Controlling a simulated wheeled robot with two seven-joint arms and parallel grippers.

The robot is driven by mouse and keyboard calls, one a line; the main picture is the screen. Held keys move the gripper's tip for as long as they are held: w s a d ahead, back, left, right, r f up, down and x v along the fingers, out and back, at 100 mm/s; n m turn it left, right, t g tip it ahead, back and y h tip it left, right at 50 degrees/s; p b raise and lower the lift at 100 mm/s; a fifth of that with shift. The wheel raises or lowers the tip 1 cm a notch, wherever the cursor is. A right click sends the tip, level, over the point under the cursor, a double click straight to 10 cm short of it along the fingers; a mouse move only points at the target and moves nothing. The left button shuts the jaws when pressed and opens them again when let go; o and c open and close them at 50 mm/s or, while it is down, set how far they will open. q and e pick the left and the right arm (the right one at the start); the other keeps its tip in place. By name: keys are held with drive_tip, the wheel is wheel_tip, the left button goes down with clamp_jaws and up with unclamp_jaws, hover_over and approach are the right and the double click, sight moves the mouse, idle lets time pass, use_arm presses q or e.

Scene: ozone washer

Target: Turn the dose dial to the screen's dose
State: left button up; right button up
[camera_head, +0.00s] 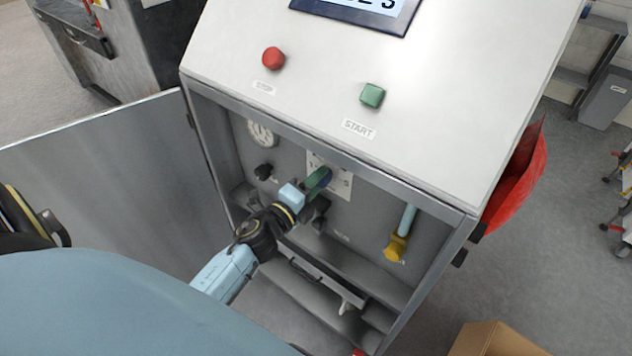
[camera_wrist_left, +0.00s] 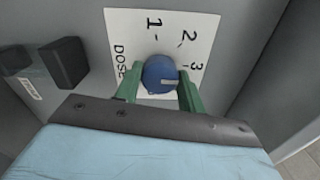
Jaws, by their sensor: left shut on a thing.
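The blue dose dial (camera_wrist_left: 158,72) sits on a white plate (camera_wrist_left: 120,30) marked 1, 2, 3 and DOSE. Its pale pointer line points right in the left wrist view, close to the 3 mark and slightly below it. My left gripper (camera_wrist_left: 160,88) has its green fingers closed on both sides of the dial. In the head view my left gripper (camera_head: 318,181) reaches into the cabinet recess and largely hides the dial. The screen (camera_head: 358,8) is cut off by the top edge; its last character looks like a 3. My right gripper is not in view.
A red stop button (camera_head: 273,58) and a green START button (camera_head: 372,95) sit on the sloped top. A gauge (camera_head: 262,133), a black knob (camera_head: 263,171) and a yellow-handled lever (camera_head: 397,246) share the recess. The open door (camera_head: 110,170) stands at left.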

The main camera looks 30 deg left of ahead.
use_arm(q)
drive_tip(key=o, duration=1)
drive_tip(key=shift+c, duration=0.2)
drive_tip(key=s+a, duration=0.1)
drive_tip(key=s, duration=1.2)
drive_tip(key=shift+s+b, duration=0.15)
drive_tip(key=shift+b, duration=0.15)
